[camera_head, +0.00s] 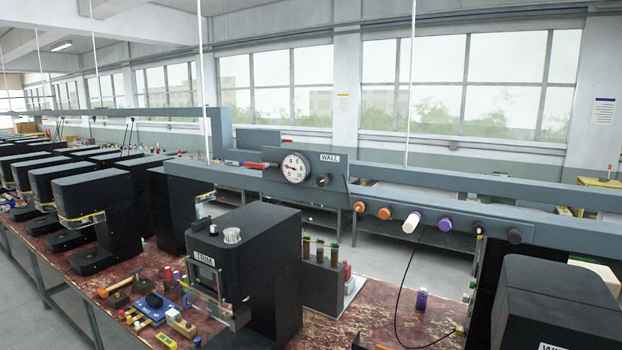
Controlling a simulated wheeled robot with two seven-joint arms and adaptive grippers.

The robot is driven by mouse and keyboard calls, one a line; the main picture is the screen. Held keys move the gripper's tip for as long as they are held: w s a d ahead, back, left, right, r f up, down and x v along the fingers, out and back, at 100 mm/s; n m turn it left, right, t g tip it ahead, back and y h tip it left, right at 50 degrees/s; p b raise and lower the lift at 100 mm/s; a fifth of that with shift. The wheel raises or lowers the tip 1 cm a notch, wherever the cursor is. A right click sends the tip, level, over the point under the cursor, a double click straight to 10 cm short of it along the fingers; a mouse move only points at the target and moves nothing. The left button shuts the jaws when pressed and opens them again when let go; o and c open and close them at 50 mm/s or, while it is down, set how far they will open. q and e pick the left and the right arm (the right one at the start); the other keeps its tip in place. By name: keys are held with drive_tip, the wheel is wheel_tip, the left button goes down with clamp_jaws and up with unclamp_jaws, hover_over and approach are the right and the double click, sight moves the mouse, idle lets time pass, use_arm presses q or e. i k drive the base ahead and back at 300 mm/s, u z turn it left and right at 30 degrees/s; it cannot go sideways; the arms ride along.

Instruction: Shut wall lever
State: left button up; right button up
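A grey panel (335,192) labelled WALL is fixed on the long grey rail in the middle of the camera_head view. It carries a round white gauge (295,168) with a dark needle and a black knob (323,180) to its right. A red-handled lever (254,165) sticks out to the left of the gauge, roughly level along the rail. I cannot tell from this view whether this lever position is open or shut. Neither of my grippers is in view.
A black machine (272,245) labelled TRIM stands on the worn red bench (375,305), below the panel. Another black machine (555,300) fills the lower right. Coloured knobs (411,222) line the rail (455,232). Loose tools lie at lower left. A black cable hangs at right.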

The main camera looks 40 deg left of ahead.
sight(259, 166)
drive_tip(key=u, duration=0.65)
drive_tip(key=k, duration=0.85)
drive_tip(key=u, duration=0.95)
drive_tip(key=k, duration=0.35)
drive_tip(key=z, duration=0.85)
drive_tip(key=i, duration=1.2)
drive_tip(key=u, duration=0.6)
drive_tip(key=i, duration=0.55)
drive_tip(key=u, duration=0.6)
